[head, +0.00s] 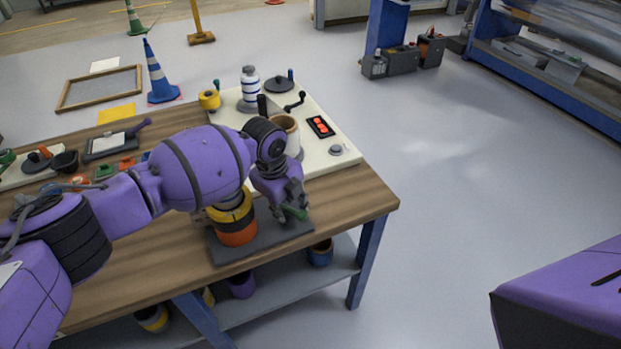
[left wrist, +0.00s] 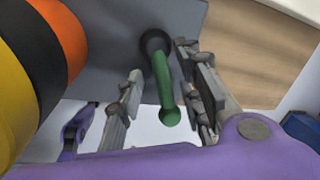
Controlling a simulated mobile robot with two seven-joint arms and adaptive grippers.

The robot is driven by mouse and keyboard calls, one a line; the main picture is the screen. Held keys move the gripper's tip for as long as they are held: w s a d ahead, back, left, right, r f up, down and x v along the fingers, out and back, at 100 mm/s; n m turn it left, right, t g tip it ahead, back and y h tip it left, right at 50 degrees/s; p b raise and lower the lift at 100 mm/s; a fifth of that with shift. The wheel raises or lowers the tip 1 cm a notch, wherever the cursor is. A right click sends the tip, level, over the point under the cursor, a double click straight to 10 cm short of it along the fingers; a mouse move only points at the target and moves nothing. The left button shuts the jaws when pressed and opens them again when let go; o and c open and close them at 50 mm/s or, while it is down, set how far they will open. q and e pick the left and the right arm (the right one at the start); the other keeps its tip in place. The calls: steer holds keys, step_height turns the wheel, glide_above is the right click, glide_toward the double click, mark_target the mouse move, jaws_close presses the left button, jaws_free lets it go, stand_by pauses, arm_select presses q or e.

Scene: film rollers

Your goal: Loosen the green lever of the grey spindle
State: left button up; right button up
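The green lever (left wrist: 163,85) points out from a black round hub (left wrist: 153,42) on the grey base plate (left wrist: 110,25) in the left wrist view. In the head view the lever (head: 296,213) shows partly below my left gripper (head: 285,207). In the left wrist view my left gripper (left wrist: 165,100) is open, with one finger on each side of the lever and a gap to the left finger. Whether the right finger touches it, I cannot tell. The grey spindle's upright part is hidden. My right gripper is out of view.
An orange, yellow and black roller stack (head: 236,228) stands on the grey plate, close to my left arm. A white board (head: 330,168) with a crank, a red-buttoned panel and a cream roller lies behind. The table's right edge is near.

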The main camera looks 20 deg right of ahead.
arm_select(q)
steer(key=shift+w+f, duration=0.1)
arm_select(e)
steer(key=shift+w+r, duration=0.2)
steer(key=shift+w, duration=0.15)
arm_select(q)
steer(key=c, duration=0.9)
steer(key=shift+f, duration=0.1)
jaws_close()
